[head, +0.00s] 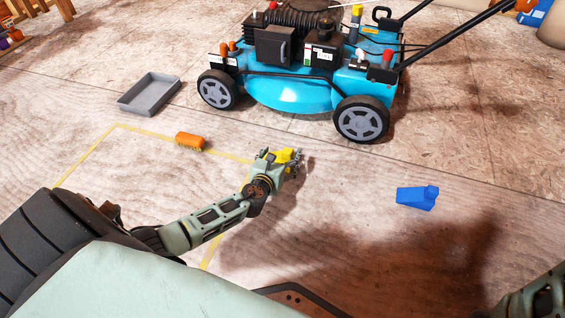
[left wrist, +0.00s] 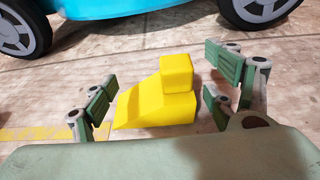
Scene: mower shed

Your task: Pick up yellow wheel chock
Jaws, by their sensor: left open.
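The yellow wheel chock (left wrist: 160,105) sits on the floor in the left wrist view, a wedge with a raised block at its right end. It lies between the open fingers of my left gripper (left wrist: 163,92), with a gap visible on the left side. In the head view the chock (head: 285,155) shows only in part, because my left gripper (head: 288,163) covers much of it. Of my right arm, only a piece shows at the lower right corner of the head view; its gripper is out of view.
A blue mower (head: 290,92) stands just behind the chock. A blue chock (head: 416,197) lies to the right on clear floor. Yellow tape (head: 80,166) marks the floor.

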